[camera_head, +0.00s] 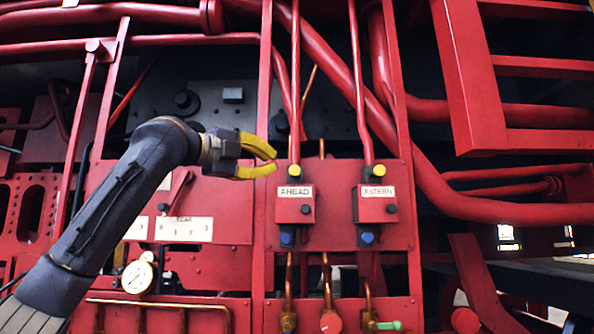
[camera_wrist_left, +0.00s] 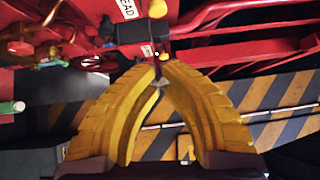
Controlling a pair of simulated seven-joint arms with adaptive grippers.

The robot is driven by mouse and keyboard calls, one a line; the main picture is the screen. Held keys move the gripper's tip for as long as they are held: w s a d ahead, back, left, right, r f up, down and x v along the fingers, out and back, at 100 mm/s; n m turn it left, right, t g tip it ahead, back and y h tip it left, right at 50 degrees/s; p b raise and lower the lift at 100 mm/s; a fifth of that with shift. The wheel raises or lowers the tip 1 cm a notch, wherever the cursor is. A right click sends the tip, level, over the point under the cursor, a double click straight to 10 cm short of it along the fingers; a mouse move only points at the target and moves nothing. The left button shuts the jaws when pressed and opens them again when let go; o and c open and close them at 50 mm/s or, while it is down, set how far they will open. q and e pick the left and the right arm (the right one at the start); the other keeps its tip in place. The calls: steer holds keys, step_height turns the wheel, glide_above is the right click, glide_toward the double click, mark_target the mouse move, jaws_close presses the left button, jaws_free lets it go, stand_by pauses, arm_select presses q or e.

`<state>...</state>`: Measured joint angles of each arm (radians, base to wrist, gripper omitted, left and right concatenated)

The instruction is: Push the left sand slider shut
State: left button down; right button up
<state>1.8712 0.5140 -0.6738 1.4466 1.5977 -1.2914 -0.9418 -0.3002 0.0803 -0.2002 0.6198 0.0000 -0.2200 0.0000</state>
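The left sand slider is a red box labelled AHEAD (camera_head: 295,205) on the red panel, with a yellow knob on top and a blue knob (camera_head: 287,239) below. Its labelled top end shows at the upper middle of the left wrist view (camera_wrist_left: 130,32). A similar box labelled ASTERN (camera_head: 376,206) is to its right. My left gripper (camera_head: 276,162) has yellow fingers a small gap apart, pointing right, just up and left of the AHEAD box. I see nothing clearly held; a small dark part shows between the tips in the wrist view (camera_wrist_left: 161,70). Contact cannot be told. My right gripper is out of view.
Red vertical rods (camera_head: 360,90) run above both boxes, and copper pipes run below. A pressure gauge (camera_head: 138,277) and a scale plate (camera_head: 184,229) are left of the boxes. Thick red pipes cross the right side. A striped yellow-and-black surface (camera_wrist_left: 280,95) shows in the wrist view.

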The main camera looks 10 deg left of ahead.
mark_target(295, 169)
arm_select(q)
steer(key=x, duration=0.6)
steer(key=w+a+x, duration=0.1)
steer(key=x, duration=0.3)
steer(key=shift+w, duration=0.1)
steer(key=shift+w+a+r, duration=0.1)
steer(key=shift+w, duration=0.95)
steer(key=shift+a, duration=0.1)
